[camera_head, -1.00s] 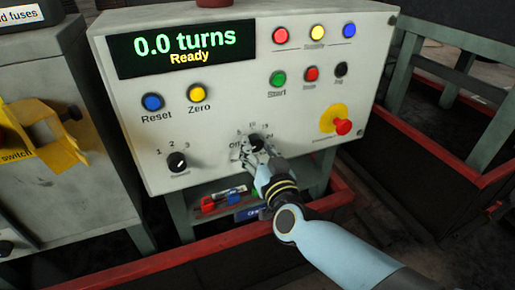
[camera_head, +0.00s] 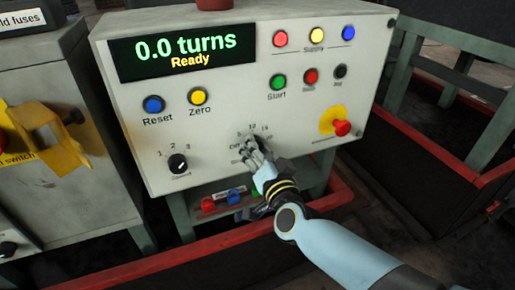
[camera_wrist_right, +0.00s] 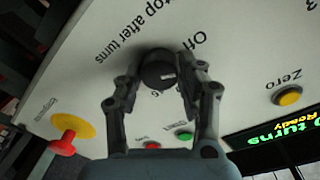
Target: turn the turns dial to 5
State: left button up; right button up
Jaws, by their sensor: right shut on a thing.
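The turns dial is a black round knob low on the pale control panel (camera_head: 225,135). The display (camera_head: 188,45) reads "0.0 turns" and "Ready". My left gripper is not in view.
A smaller selector marked 1, 2, 3 (camera_head: 178,164) is left of the dial. Reset (camera_head: 154,104), Zero (camera_head: 198,96) and Start (camera_head: 278,83) buttons are above. A red emergency stop (camera_head: 342,128) is to the right. A red rail (camera_head: 190,240) runs below.

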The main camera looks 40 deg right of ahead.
jog(key=shift+m, duration=1.6)
jog(key=o, duration=1.1)
jog(key=shift+o, duration=0.2)
jog(key=shift+s, duration=0.1)
jog(key=v, duration=1.2)
jog(key=shift+d+r, duration=0.1)
